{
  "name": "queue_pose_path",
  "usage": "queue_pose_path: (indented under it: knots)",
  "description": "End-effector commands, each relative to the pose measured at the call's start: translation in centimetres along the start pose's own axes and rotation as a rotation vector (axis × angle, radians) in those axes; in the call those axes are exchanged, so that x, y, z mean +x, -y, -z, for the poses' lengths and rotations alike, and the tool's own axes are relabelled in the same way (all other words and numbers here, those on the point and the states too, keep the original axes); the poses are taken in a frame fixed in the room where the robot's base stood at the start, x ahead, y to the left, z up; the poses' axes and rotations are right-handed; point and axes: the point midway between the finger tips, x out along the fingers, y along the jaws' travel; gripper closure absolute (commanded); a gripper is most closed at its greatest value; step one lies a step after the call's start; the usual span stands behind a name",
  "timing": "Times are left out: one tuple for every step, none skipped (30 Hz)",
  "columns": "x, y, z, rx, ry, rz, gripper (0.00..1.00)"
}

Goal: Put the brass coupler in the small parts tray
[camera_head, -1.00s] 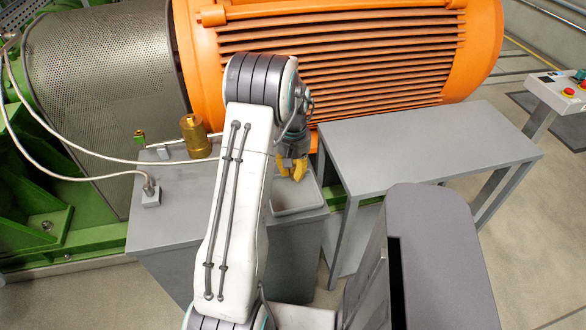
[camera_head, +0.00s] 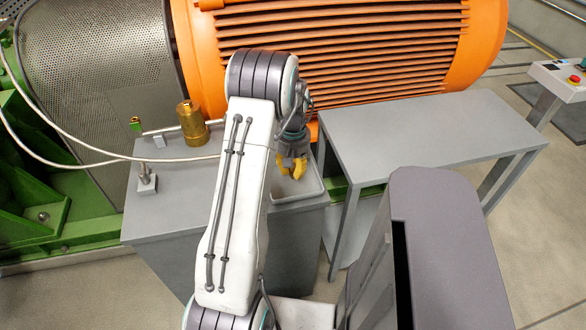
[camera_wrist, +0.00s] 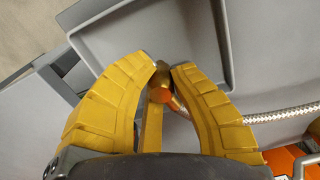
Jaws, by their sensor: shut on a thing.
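The brass coupler (camera_wrist: 160,76) is a small brass piece between my fingertips in the wrist view, mostly hidden by them. My gripper (camera_wrist: 165,68) has yellow fingers closed on it. The small parts tray (camera_head: 319,187) is a shallow grey tray with a raised rim, on the right end of the grey bench. In the head view my gripper (camera_head: 292,172) hangs over the tray, and the coupler cannot be made out there. The tray also shows beyond the fingertips in the wrist view (camera_wrist: 190,25). The coupler's height above its floor is unclear.
A larger brass cylinder (camera_head: 193,124) stands on the bench left of my arm, near pale hoses (camera_head: 75,143) and a small post fitting (camera_head: 147,181). A bare grey table (camera_head: 430,135) is at the right. The orange ribbed machine (camera_head: 350,60) rises behind.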

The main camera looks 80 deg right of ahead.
Motion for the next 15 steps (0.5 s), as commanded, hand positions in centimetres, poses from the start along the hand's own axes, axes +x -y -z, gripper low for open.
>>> queue_pose_path:
  knots:
    - [0.0, 0.0, 0.01, 0.0, 0.0, 0.0, 1.0]
    - [0.0, 0.0, 0.01, 0.0, 0.0, 0.0, 1.0]
    - [0.03, 0.0, 0.01, 0.0, 0.0, 0.0, 1.0]
    - [0.04, 0.0, 0.01, 0.0, 0.0, 0.0, 1.0]
    - [0.07, 0.0, 0.01, 0.0, 0.0, 0.0, 1.0]
    - [0.11, 0.0, 0.01, 0.0, 0.0, 0.0, 1.0]
    - [0.15, 0.0, 0.01, 0.0, 0.0, 0.0, 1.0]
    - [0.19, 0.0, 0.01, 0.0, 0.0, 0.0, 1.0]
    - [0.25, 0.0, 0.01, 0.0, 0.0, 0.0, 1.0]
    - [0.3, 0.0, 0.01, 0.0, 0.0, 0.0, 1.0]
    - [0.35, 0.0, 0.01, 0.0, 0.0, 0.0, 1.0]
    - [0.42, -0.01, 0.02, 0.0, 0.0, 0.0, 1.0]
    - [0.48, 0.0, 0.01, 0.0, 0.0, 0.0, 1.0]
    - [0.53, 0.0, 0.01, 0.0, 0.0, 0.0, 1.0]
    - [0.61, -0.01, 0.02, 0.0, 0.0, 0.0, 1.0]
